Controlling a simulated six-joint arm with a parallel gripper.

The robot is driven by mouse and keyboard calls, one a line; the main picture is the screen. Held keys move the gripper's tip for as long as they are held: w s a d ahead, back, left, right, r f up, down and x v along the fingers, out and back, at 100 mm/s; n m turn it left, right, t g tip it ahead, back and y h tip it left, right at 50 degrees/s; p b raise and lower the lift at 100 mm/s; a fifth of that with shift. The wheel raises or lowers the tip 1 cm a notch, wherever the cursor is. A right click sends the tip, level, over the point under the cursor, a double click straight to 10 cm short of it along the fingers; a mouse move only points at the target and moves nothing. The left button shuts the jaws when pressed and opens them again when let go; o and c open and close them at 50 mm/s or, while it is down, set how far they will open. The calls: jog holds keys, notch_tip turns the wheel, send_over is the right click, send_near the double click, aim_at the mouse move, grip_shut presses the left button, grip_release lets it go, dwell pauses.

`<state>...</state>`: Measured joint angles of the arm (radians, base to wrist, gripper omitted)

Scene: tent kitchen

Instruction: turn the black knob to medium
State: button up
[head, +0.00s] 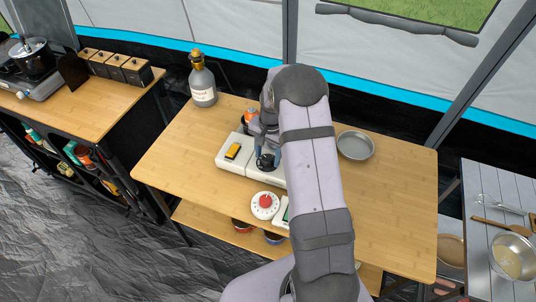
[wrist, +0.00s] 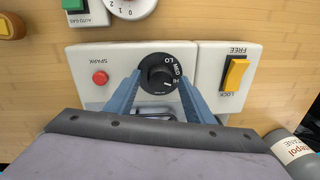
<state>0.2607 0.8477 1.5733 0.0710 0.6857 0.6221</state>
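The black knob (wrist: 160,74) sits on a pale panel, with LO, MED and HI printed around it. Its white mark points to the lower right in the wrist view, near HI. My gripper (wrist: 159,73) has one blue-grey finger on each side of the knob. The fingers stand wide apart at the knob's outer edge, and I cannot tell whether they touch it. In the head view the knob (head: 265,161) shows just below my gripper, partly covered by my arm.
A yellow rocker switch (wrist: 235,75) marked FREE and LOCK and a red SPARK button (wrist: 100,77) flank the knob. A white dial (head: 264,206) with a red centre stands in front. A bottle (head: 202,82) and a metal dish (head: 355,145) stand on the wooden table (head: 400,200).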

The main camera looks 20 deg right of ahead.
jog(key=c, duration=0.9)
jog(key=shift+o, duration=0.2)
jog(key=shift+n, duration=0.4)
jog(key=n+b, duration=0.1)
jog(key=n, duration=0.2)
jog(key=shift+w+b, duration=0.1)
jog(key=shift+b, duration=0.2)
jog(key=shift+n+b, duration=0.45)
jog(key=shift+n, duration=1.55)
jog(key=shift+r, duration=0.1)
jog(key=o, duration=1)
jog(key=shift+o, duration=0.2)
